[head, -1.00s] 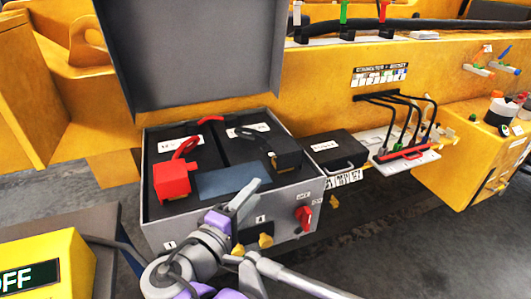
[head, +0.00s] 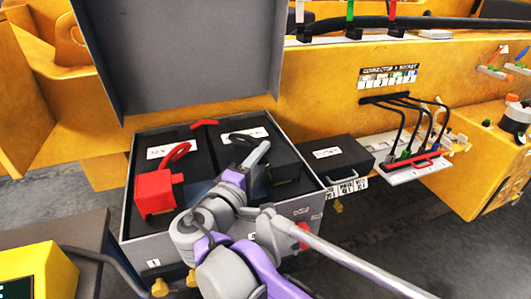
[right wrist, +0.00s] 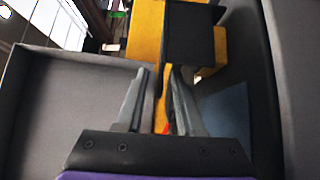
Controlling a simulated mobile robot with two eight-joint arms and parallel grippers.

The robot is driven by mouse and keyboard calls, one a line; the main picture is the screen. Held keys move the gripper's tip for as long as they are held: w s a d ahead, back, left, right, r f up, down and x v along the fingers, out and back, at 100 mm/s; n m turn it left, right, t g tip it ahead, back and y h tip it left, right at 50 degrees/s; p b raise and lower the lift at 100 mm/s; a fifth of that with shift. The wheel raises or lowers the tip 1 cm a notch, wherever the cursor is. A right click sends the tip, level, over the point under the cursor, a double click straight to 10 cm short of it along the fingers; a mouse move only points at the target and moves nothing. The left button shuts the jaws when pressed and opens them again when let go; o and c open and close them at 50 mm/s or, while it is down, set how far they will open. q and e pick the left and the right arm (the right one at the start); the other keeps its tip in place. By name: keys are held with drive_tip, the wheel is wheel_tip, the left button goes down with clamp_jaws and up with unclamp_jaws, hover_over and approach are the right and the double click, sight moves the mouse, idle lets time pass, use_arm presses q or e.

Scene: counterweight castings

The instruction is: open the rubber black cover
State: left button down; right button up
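The black rubber cover (head: 284,168) sits on the right-hand battery inside the open grey box (head: 135,222). My right gripper (head: 262,150) is over the box, just left of the cover in the head view and partly in front of it. Whether they touch cannot be told. In the right wrist view its two fingers (right wrist: 160,85) stand apart with a gap and nothing clearly held between them. A dark block (right wrist: 190,35) lies beyond the fingertips there; I cannot tell if it is the cover. My left gripper is not in view.
A red cover (head: 158,192) with a red strap sits on the left-hand battery. The box's grey lid (head: 185,50) stands open behind. To the right are a black case (head: 335,158) and a white tray (head: 415,170) with cables. A yellow box (head: 35,270) stands at lower left.

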drive_tip(key=shift+x, duration=1.05)
drive_tip(key=shift+c, duration=0.2)
clamp_jaws()
idle(0.5)
